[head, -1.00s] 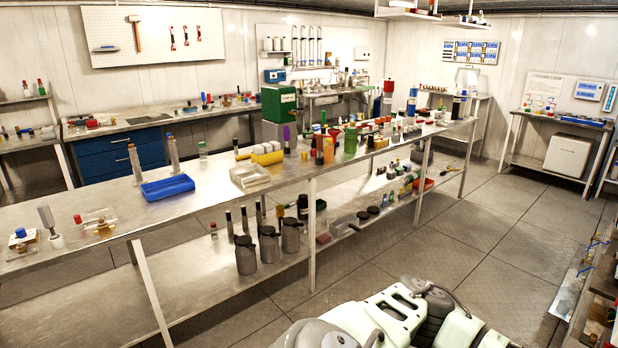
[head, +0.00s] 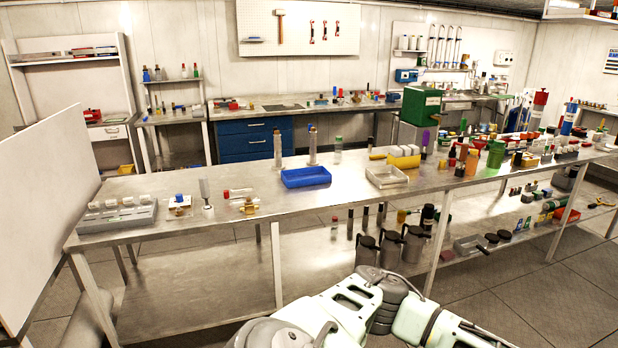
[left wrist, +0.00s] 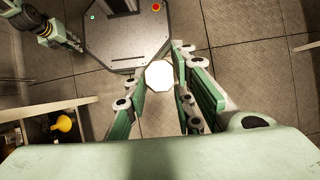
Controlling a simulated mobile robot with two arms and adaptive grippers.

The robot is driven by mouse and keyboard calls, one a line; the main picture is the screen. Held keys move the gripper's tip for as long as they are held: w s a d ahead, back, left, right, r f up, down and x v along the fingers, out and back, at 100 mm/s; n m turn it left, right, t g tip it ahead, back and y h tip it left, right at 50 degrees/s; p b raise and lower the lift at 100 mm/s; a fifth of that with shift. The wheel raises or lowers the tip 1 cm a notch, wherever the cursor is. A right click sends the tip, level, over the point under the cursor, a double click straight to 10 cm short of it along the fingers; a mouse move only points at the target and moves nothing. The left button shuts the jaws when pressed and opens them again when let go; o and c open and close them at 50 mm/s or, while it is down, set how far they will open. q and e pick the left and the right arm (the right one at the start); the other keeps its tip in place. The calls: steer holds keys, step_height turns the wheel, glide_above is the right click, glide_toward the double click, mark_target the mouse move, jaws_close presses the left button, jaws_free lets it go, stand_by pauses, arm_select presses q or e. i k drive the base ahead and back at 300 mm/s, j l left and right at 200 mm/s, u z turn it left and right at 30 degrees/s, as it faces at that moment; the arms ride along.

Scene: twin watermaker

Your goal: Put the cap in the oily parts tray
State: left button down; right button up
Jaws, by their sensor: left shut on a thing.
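My left gripper (left wrist: 160,88) shows in the left wrist view, its fingers shut on a pale octagonal cap (left wrist: 159,75). The cap is held above the dark tiled floor, away from the bench. In the head view the left gripper and the cap do not show. A blue tray (head: 305,178) and a whitish tray (head: 387,178) stand on the long steel bench; no label tells me which is the oily parts tray.
The long steel bench (head: 240,214) has several bottles at its right and a grey rack (head: 117,216) at its left end. Metal jugs (head: 390,249) stand on its lower shelf. A white panel (head: 45,215) stands at the left. A shelf with a yellow funnel (left wrist: 62,124) is near the left gripper.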

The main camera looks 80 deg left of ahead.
mark_target(386, 176)
steer(key=i+j+u, duration=0.15)
steer(key=u, duration=0.35)
steer(key=i+j+u, duration=0.25)
steer(key=u, duration=0.25)
steer(key=i+j+u, duration=0.1)
steer(key=u, duration=0.4)
steer(key=i, duration=0.1)
